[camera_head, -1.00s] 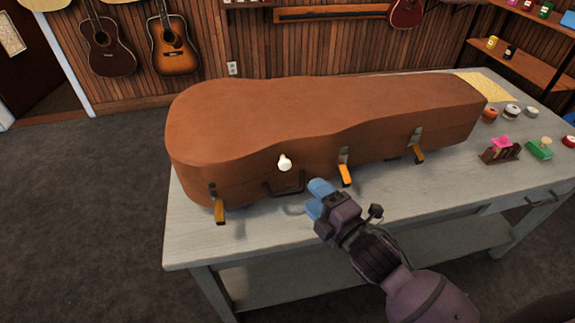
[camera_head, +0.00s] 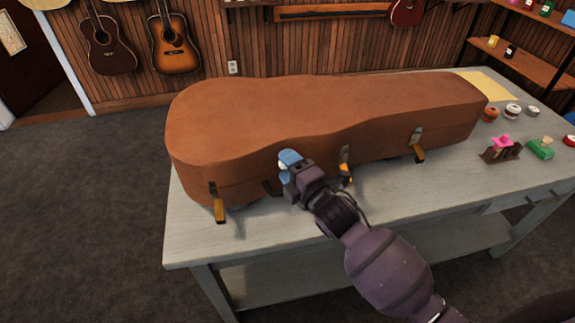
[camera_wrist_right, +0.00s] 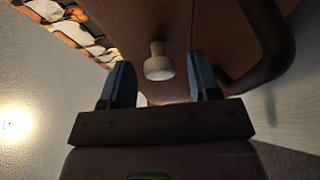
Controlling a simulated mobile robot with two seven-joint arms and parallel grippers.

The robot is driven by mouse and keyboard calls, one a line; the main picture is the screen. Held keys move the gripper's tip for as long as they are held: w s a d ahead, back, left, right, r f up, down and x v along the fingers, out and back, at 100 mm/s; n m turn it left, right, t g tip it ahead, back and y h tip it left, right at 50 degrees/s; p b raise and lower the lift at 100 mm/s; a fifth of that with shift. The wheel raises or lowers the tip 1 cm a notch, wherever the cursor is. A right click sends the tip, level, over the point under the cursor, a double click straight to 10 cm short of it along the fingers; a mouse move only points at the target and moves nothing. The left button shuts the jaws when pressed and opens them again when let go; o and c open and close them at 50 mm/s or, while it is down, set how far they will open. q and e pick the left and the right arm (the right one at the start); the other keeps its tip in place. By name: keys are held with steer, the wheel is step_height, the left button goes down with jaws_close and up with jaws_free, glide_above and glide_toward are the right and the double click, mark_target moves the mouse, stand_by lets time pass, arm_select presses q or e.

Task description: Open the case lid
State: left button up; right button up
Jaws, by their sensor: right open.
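The brown guitar case (camera_head: 300,115) lies closed on the table, its lid down. Several latches hang on its front side, one at the left (camera_head: 219,205) and one at the right (camera_head: 417,145), with their tabs swung down. A white knob (camera_wrist_right: 159,62) sticks out from the lid's front; in the head view it is mostly hidden behind my right gripper. My right gripper (camera_head: 287,162) is at the case front by the knob. In the right wrist view its blue fingers (camera_wrist_right: 160,85) are apart, with the knob ahead between them. The dark handle (camera_wrist_right: 268,45) is beside one finger. My left gripper is out of view.
The grey table (camera_head: 200,245) has a bare strip in front of the case. At its right are small tins (camera_head: 512,110), a brown rack with pink items (camera_head: 500,149), a green block (camera_head: 540,149) and a yellow cloth (camera_head: 487,85). Guitars hang on the wall behind.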

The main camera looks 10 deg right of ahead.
steer(key=shift+w+a, duration=0.1)
steer(key=shift+w, duration=0.15)
